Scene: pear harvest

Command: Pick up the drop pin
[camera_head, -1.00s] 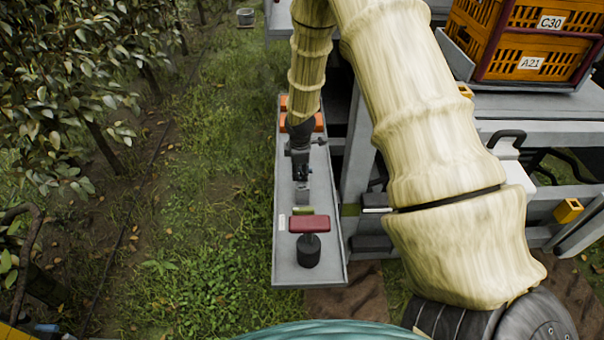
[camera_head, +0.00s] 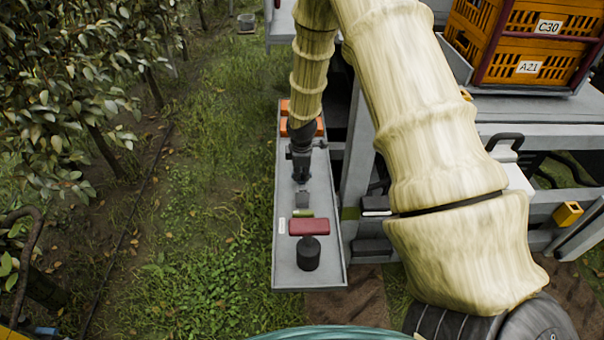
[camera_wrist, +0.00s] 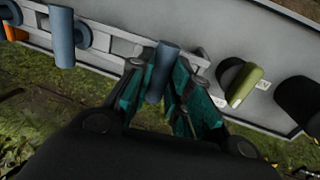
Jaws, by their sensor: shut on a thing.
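A blue-grey cylindrical pin, which I take to be the drop pin (camera_wrist: 163,66), stands between the teal fingers of my gripper (camera_wrist: 160,98) in the wrist view. The fingers are shut on it, and its upper part sticks out beyond them. Its lower end is hidden between the fingers. In the head view my gripper (camera_head: 301,178) points down over the long grey tray (camera_head: 287,268). The pin cannot be made out there. I cannot tell whether it is clear of its seat.
A second blue-grey cylinder (camera_wrist: 61,38) stands at the rail's left. In the tray are a green piece (camera_head: 303,213), a red block (camera_head: 309,227), a black cylinder (camera_head: 308,254) and orange blocks (camera_head: 284,126). Orange crates (camera_head: 520,60) stand right. Grass lies left.

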